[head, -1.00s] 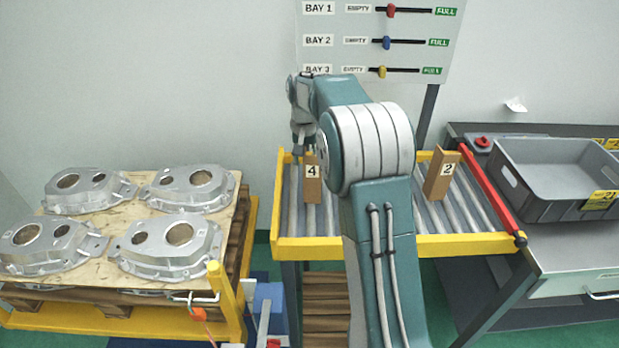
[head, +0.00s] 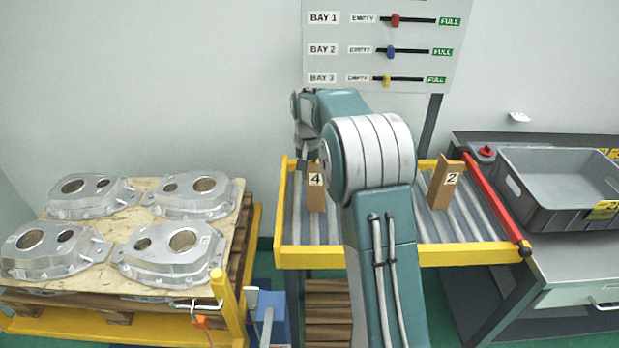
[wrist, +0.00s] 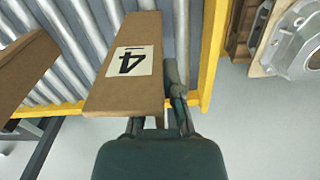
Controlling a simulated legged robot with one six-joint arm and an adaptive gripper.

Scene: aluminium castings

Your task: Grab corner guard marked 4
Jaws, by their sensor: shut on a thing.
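The corner guard marked 4 (head: 316,194) is a brown cardboard piece with a white label, standing on the roller conveyor left of my arm. It also shows close up in the wrist view (wrist: 121,92), its label reading 4. My gripper (wrist: 160,112) is shut on the upper end of this guard. In the head view my gripper (head: 307,160) is at the guard's top, with its fingers partly hidden. The corner guard marked 2 (head: 444,184) stands on the rollers right of my arm; a brown guard (wrist: 22,62) is at the left in the wrist view.
The conveyor has a yellow frame (head: 300,258) and a red bar (head: 497,203) at its right. A grey crate (head: 545,213) sits on a bench at right. A pallet (head: 140,225) with several aluminium castings stands at left. A bay board (head: 375,65) stands behind.

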